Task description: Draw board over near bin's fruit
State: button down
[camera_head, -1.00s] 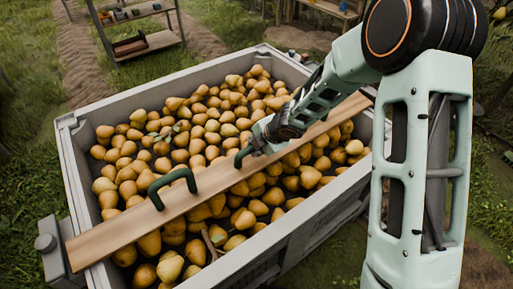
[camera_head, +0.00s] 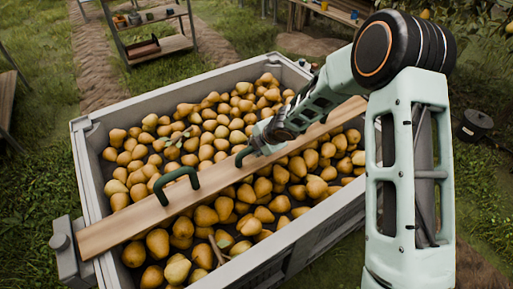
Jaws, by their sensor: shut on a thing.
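A long wooden board (camera_head: 222,176) with two green handles lies diagonally across a large grey bin (camera_head: 91,165) full of yellow pears (camera_head: 212,127). Its left end rests over the bin's near left edge and its right end reaches the right rim. The left handle (camera_head: 175,183) is free. My gripper (camera_head: 246,155) is shut on the right handle (camera_head: 242,158); its fingertips are partly hidden by its own body. Pears show on both sides of the board, and a stick (camera_head: 217,247) lies among those on the near side.
A grey block with a knob (camera_head: 60,242) sits at the bin's left corner. A shelf rack (camera_head: 152,35) and a bench (camera_head: 330,14) stand behind. A dark pot (camera_head: 474,125) is on the grass at right. Grass around the bin is open.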

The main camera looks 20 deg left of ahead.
jog(key=shift+w+a+f+p, duration=0.25)
jog(key=shift+w+f+p, duration=0.05)
jog(key=shift+w+p, duration=0.35)
jog(key=shift+w+a+r+p, duration=0.15)
jog(key=shift+w+a+p, duration=0.45)
jog(key=shift+a+p, duration=0.2)
jog(key=shift+w+a+r+p, duration=0.1)
jog(key=shift+w+a+p, duration=0.55)
jog(key=shift+p, duration=0.25)
jog(key=shift+w+a+p, duration=0.35)
jog(key=shift+a+p, duration=0.2)
jog(key=shift+p, duration=0.2)
jog(key=shift+w+a, duration=0.1)
jog(key=shift+f, duration=0.3)
